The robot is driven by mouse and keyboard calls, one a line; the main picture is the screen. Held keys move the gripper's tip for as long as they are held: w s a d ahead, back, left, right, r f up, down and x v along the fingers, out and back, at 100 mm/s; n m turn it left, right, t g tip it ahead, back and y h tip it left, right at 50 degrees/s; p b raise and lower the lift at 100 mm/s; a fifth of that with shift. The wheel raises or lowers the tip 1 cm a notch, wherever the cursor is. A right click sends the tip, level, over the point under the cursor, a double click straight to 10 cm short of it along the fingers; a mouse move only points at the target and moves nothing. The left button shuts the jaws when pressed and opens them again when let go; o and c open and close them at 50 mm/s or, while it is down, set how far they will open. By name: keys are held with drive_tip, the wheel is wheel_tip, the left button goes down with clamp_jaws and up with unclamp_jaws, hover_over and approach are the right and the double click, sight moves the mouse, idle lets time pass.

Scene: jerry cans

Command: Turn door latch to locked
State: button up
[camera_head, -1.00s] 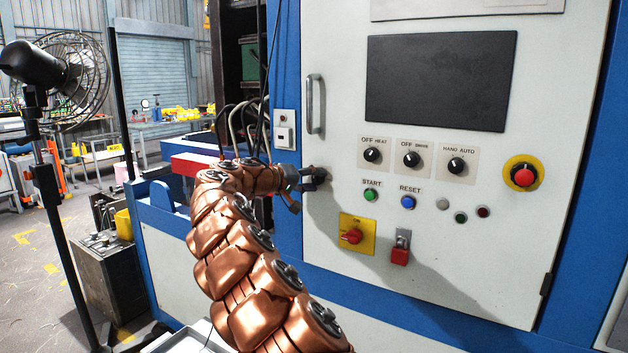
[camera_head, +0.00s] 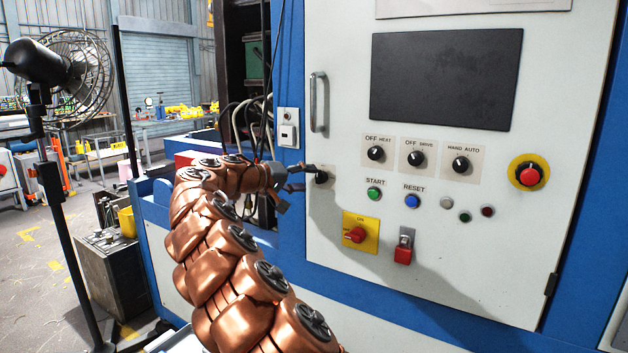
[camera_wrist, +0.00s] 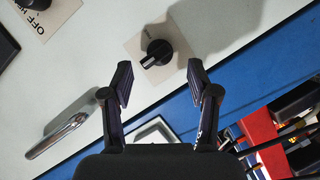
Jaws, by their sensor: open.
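The door latch, a round black knob with a pale mark, shows in the wrist view (camera_wrist: 158,52) on a beige plate on the white cabinet door (camera_head: 440,250). In the head view the latch (camera_head: 321,177) sits near the door's left edge, below the handle. My gripper (camera_wrist: 160,76) is open and empty. Its two dark fingers are on either side of the latch in the wrist view, with their tips short of it and apart from it. In the head view my gripper (camera_head: 308,178) is just left of the latch.
A metal door handle (camera_head: 318,102) is above the latch; it also shows in the wrist view (camera_wrist: 57,136). Selector knobs, a green START button (camera_head: 374,193), a red switch on a yellow plate (camera_head: 355,235) and a red emergency stop (camera_head: 529,176) are to the right.

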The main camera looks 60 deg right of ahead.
drive_tip(key=v, duration=0.7)
drive_tip(key=shift+a, duration=0.2)
drive_tip(key=shift+w+f, duration=0.1)
drive_tip(key=shift+w, duration=0.05)
drive_tip(key=s+a+y+p, duration=0.2)
drive_tip(key=s+a+y, duration=0.2)
drive_tip(key=s+a, duration=0.6)
drive_tip(key=s+a+f+n+y+p, duration=0.1)
drive_tip(key=s+a+f+n+y, duration=0.2)
drive_tip(key=s+a+f, duration=0.3)
drive_tip(key=s+a+f+n+t+y+p, duration=0.1)
drive_tip(key=s+a+f+n+y, duration=0.2)
drive_tip(key=a, duration=1.4)
drive_tip(key=s+a+f+n+t+y+p, duration=0.1)
drive_tip(key=s+a+f+n+y, duration=0.2)
drive_tip(key=s+a+f, duration=0.7)
drive_tip(key=shift+s+a+f+y+p, duration=0.4)
drive_tip(key=shift+a+f+y, duration=0.35)
drive_tip(key=shift+a+y, duration=0.35)
drive_tip(key=shift+a, duration=0.1)
